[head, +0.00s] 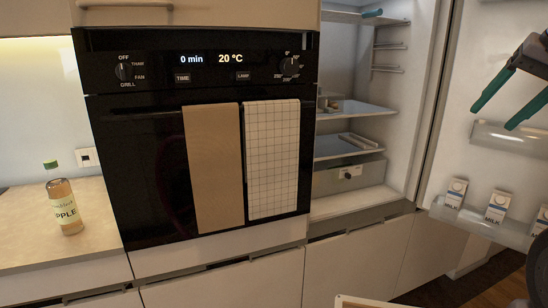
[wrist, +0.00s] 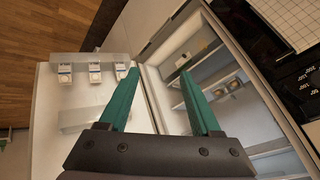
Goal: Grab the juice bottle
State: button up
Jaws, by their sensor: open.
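The juice bottle (head: 64,200) stands upright on the counter at the far left of the head view. It has a green cap, amber juice and a label reading "APPLE". The bottle does not show in the wrist view. My gripper (head: 495,108) is at the upper right of the head view, in front of the open fridge door and far from the bottle. In the wrist view my gripper (wrist: 158,80) has its two teal fingers spread apart with nothing between them.
A black oven (head: 150,160) with two hanging towels stands between the bottle and the open fridge (head: 340,110). The fridge door (head: 455,150) stands open at right, with milk cartons (head: 497,206) on its shelf. The counter (head: 100,225) around the bottle is clear.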

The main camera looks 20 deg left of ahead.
aim_at(58, 187)
jog(key=u, duration=2.25)
jog(key=i+j+z, duration=0.15)
jog(key=j, duration=0.45)
jog(key=i+j+z, duration=0.1)
jog(key=j, duration=0.55)
jog(key=i+j+z, duration=0.15)
jog(key=j, duration=0.5)
jog(key=i+j, duration=0.2)
jog(key=i+j+z, duration=0.1)
jog(key=j, duration=0.35)
jog(key=i, duration=0.2)
